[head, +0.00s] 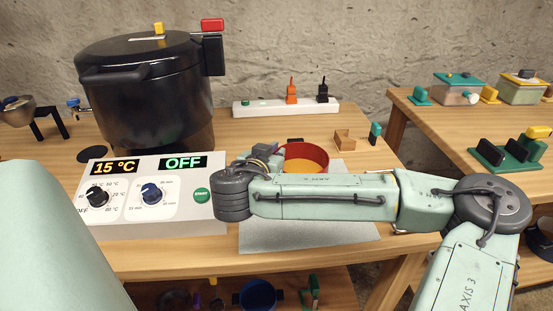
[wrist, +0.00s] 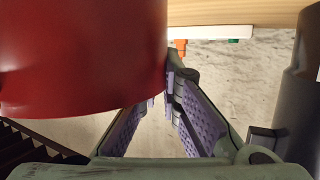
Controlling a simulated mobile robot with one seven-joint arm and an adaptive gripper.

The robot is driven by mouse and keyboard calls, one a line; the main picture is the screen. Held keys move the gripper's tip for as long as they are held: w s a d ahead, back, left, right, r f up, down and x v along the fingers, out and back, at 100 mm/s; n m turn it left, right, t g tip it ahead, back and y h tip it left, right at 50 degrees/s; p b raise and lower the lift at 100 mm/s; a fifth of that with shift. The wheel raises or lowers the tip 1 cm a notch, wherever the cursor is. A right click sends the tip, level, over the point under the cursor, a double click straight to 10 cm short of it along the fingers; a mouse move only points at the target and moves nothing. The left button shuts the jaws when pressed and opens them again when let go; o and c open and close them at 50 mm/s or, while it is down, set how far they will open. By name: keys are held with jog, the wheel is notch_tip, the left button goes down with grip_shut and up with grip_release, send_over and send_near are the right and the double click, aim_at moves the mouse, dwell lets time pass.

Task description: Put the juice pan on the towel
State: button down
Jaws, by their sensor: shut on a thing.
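The juice pan (head: 306,142) is round and red with orange juice inside. In the head view it shows behind my forearm, at the far edge of the grey towel (head: 310,236). My arm hides its lower part, so I cannot tell whether it touches the towel or hangs above it. In the wrist view the pan's red wall (wrist: 85,55) fills the upper left. My gripper (wrist: 166,88) is shut at the pan's edge, its purple-padded fingers converging there. The exact grip spot is hidden. The towel lies flat on the table, partly covered by my arm.
A control box (head: 150,212) reading 15 °C and OFF stands left of the towel. A big black canner (head: 145,95) is behind it. A white power strip (head: 262,106) lies at the back. A wooden block (head: 344,140) and a green-black piece (head: 375,133) sit right of the pan.

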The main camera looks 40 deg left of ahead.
jog(key=shift+f, duration=0.95)
jog(key=shift+f, duration=0.15)
jog(key=c, duration=1.8)
grip_release()
jog(key=shift+r, duration=0.2)
jog(key=shift+s+f, duration=0.1)
jog(key=shift+s, duration=0.25)
jog(key=b+v, duration=0.3)
jog(key=v, duration=0.8)
jog(key=shift+s+d+r, duration=0.1)
jog(key=shift+s+r, duration=0.05)
jog(key=shift+r, duration=0.1)
